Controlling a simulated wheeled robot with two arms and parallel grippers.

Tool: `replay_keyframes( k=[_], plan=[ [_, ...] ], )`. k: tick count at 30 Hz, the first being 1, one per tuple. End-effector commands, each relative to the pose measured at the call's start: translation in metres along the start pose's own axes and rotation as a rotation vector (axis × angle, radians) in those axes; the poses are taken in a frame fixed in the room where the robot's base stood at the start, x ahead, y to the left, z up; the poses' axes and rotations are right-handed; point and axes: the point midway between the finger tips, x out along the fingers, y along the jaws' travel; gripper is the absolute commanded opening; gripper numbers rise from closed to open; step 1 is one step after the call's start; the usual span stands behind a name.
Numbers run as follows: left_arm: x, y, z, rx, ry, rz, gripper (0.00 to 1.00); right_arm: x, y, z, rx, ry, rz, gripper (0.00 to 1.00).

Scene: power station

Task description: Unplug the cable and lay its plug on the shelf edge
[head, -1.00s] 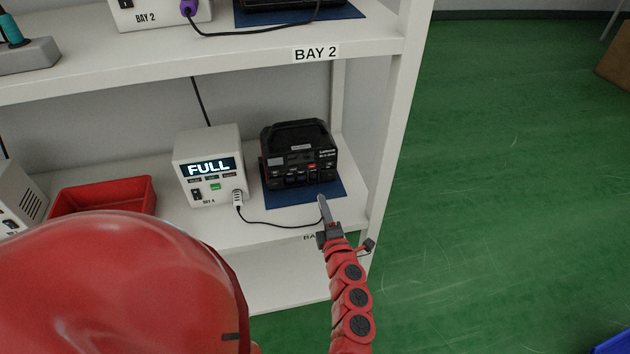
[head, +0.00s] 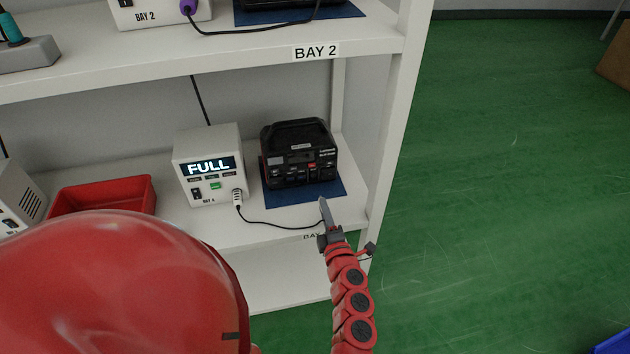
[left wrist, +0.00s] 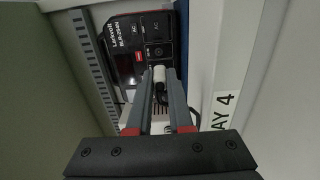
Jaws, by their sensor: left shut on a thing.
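My left gripper (head: 323,203) is at the front edge of the lower shelf (head: 265,236), near its right end. In the left wrist view its fingers are shut on a white plug (left wrist: 159,80). The head view hides this plug behind the gripper. The black power station (head: 300,155) stands on a blue mat; its front panel (left wrist: 125,65) shows behind the plug. In the head view the fingertips appear below the station's front, apart from it. A dark cable (head: 275,226) runs from the white charger box (head: 208,160), reading FULL, to the gripper. My right gripper is out of view.
A red bin (head: 105,192) stands left of the charger. The upper shelf (head: 230,62) hangs above, and the rack's right post (head: 388,130) is close to my left gripper. Bare shelf lies in front of the charger; the green floor right of the rack is open.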

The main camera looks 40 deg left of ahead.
Motion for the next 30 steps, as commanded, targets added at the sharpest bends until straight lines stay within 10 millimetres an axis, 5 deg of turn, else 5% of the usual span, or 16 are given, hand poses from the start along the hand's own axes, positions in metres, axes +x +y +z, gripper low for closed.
replay_keyframes(
  k=[27,28,30],
  plan=[
    [0.0,-0.025,0.0,0.0,0.0,0.0,0.0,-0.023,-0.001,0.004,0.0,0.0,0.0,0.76],
    [0.0,-0.024,0.0,0.0,0.0,0.0,0.22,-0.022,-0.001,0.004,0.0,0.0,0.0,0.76],
    [0.0,-0.023,0.0,0.0,0.0,0.0,0.35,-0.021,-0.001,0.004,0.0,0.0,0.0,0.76]
  ],
)
